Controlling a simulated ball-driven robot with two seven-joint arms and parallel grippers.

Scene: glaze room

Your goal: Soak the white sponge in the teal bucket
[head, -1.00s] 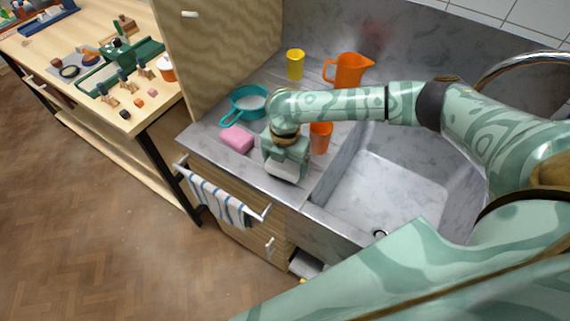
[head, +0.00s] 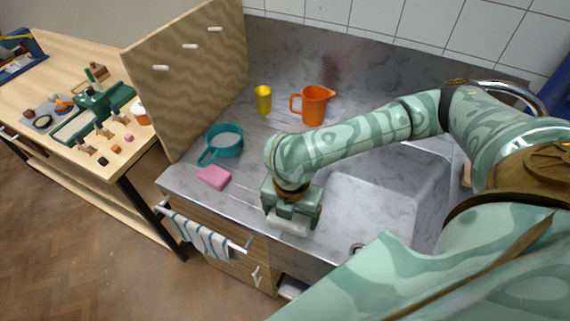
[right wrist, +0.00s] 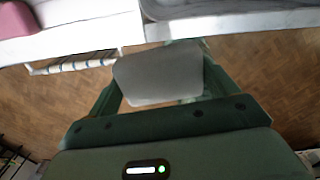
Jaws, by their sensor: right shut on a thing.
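The teal bucket (head: 230,153), a round vessel with a handle at its front left, stands on the counter at the left in the head view. Its inside looks pale grey. My right gripper (head: 290,218) is shut on the white sponge (head: 289,228), low and to the right of the bucket, around the sink's front left corner. In the right wrist view the sponge (right wrist: 157,76) sits between both fingers, with floor visible beyond it. The bucket is outside that view. My left gripper is not in view.
A pink sponge (head: 214,177) lies in front of the bucket. A yellow cup (head: 263,100) and an orange jug (head: 313,106) stand at the back. The sink (head: 378,205) is to the right. A wooden panel (head: 190,75) rises left of the counter; a striped towel (head: 200,238) hangs in front.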

